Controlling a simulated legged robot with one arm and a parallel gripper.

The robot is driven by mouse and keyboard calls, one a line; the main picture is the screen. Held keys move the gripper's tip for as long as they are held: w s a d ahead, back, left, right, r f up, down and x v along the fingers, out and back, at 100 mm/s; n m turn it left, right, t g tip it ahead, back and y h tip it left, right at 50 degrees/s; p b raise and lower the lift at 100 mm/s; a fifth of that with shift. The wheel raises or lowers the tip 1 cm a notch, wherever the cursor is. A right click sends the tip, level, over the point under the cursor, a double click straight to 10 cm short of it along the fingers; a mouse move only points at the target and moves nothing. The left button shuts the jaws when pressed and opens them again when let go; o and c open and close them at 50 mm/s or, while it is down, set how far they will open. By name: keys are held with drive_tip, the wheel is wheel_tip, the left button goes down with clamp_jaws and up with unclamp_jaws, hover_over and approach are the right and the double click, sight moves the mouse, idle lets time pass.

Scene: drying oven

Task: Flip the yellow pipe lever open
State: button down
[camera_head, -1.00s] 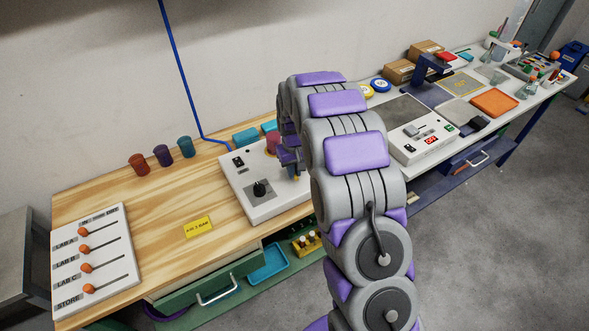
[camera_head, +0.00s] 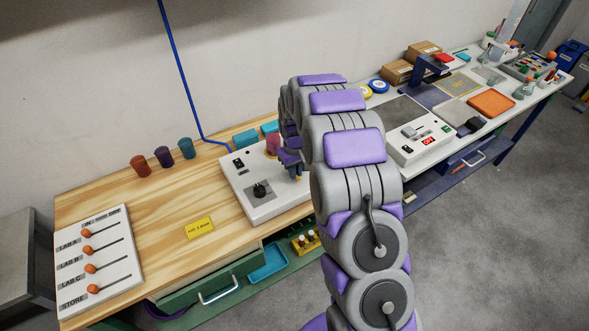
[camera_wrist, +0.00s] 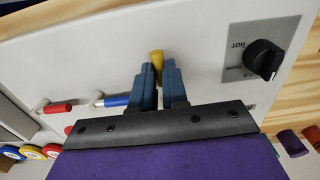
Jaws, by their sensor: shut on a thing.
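The yellow lever (camera_wrist: 157,58) shows in the wrist view as a rounded yellow end between the fingertips. My gripper (camera_wrist: 159,70) is shut on it, one dark blue finger on each side. The rest of the lever is hidden by the fingers and the gripper body. It stands at the white panel box (camera_wrist: 205,60). In the head view the box (camera_head: 268,207) sits on the wooden bench, and my gripper (camera_head: 293,168) is low over its right part, largely hidden by my arm. I cannot make out the lever clearly there.
A blue-handled lever (camera_wrist: 117,100) and a red-handled lever (camera_wrist: 58,107) are beside the gripper. A black knob (camera_wrist: 263,58) is on the box.

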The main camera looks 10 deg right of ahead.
drive_tip(key=c, duration=1.1)
unclamp_jaws()
drive_tip(key=shift+c, duration=0.2)
wheel_tip(320, 180, up, 17)
drive_tip(key=p, duration=0.2)
drive_tip(key=shift+r, duration=0.15)
drive_tip(key=s+r+m, duration=0.1)
drive_tip(key=s+r, duration=0.3)
drive_tip(key=s, duration=0.6)
drive_tip(key=s+r+m, duration=0.1)
drive_tip(key=s+r, duration=0.2)
drive_tip(key=s, duration=0.7)
drive_tip(key=s+f+m+g, duration=0.1)
drive_tip(key=s, duration=2.2)
drive_tip(key=shift+s+a+f+m+g+b, duration=0.2)
drive_tip(key=shift+s+f+m+g+b, duration=0.1)
drive_tip(key=shift+m+g, duration=0.1)
